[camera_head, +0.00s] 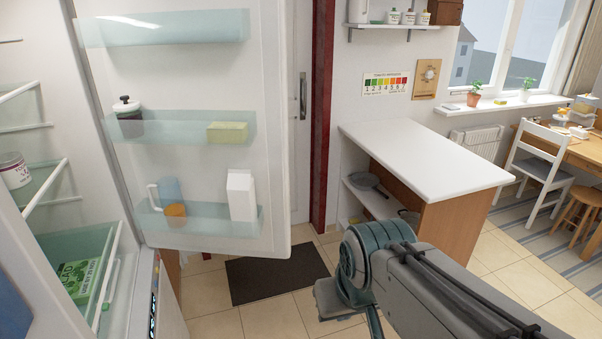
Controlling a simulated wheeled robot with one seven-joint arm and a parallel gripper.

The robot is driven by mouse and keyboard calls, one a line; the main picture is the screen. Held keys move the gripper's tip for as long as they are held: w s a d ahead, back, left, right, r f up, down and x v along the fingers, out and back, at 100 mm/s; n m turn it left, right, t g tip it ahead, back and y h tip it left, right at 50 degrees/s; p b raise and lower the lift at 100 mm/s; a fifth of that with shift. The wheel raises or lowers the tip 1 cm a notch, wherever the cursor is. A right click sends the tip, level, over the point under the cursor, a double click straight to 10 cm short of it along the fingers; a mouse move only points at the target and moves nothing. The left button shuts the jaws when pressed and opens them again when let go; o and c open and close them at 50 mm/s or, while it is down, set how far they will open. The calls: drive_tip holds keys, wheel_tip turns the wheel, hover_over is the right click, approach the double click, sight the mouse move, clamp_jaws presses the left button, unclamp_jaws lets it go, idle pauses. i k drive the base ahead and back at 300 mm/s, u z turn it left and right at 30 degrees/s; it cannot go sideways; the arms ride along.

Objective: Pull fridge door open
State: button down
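The fridge door (190,85) stands wide open at the left of the head view, its inner side facing me. Its clear shelves hold a dark-lidded jar (128,118), a yellow-green block (228,132), a blue jug (170,192) and a white carton (241,195). The fridge interior (60,130) is at the far left, with a jar and a green pack on its shelves. My arm comes in from the lower right, apart from the door in the picture. Its grey-teal joint shows, but my gripper's fingers do not. The door's outer side and handle are hidden.
A white-topped counter (425,155) with open shelves stands right of centre. A dark mat (275,278) lies on the tiled floor beyond the door. A white chair (538,165), a wooden stool (588,205) and a wooden table (572,148) are at the right.

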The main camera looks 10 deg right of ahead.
sight(182, 88)
drive_tip(key=z, duration=0.45)
drive_tip(key=k, duration=1.05)
drive_tip(key=u, duration=0.25)
drive_tip(key=i, duration=0.55)
drive_tip(key=u, duration=0.6)
drive_tip(key=i, duration=1.25)
drive_tip(key=z, duration=0.75)
